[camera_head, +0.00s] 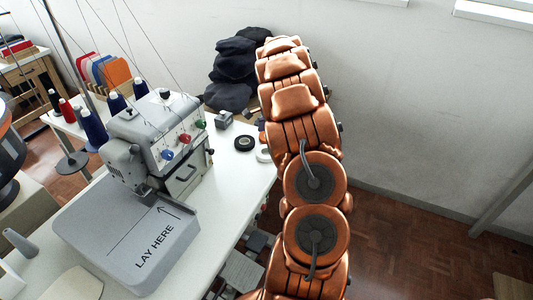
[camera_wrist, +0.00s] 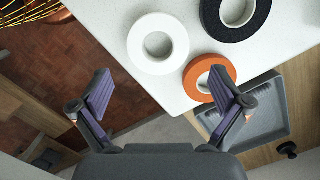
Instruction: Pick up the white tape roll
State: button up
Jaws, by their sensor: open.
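The white tape roll (camera_wrist: 136,44) lies flat on the white table top near its edge in the wrist view, and its hole faces up. In the head view the white tape roll (camera_head: 262,156) is a small sliver, partly hidden by my arm. My gripper (camera_wrist: 160,78) is open and empty in the wrist view. Its two fingers are spread wide, and the roll shows above and between the fingertips, apart from them. In the head view my gripper is hidden behind the arm.
An orange tape roll (camera_wrist: 191,79) lies close beside the white one, partly behind my right finger. A black tape roll (camera_wrist: 213,27) lies farther back. A grey tray (camera_wrist: 265,122) is lower right. A sewing machine (camera_head: 165,135) stands on the table (camera_head: 226,166).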

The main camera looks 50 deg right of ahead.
aim_at(267, 149)
jog(key=shift+a+f+p, duration=0.25)
jog(key=shift+f+p, duration=0.1)
jog(key=shift+f, duration=0.95)
jog(key=shift+a+f+p, duration=0.25)
jog(key=shift+f+p, duration=0.1)
jog(key=shift+f, duration=0.9)
jog(key=shift+c, duration=0.2)
jog(key=c, duration=0.9)
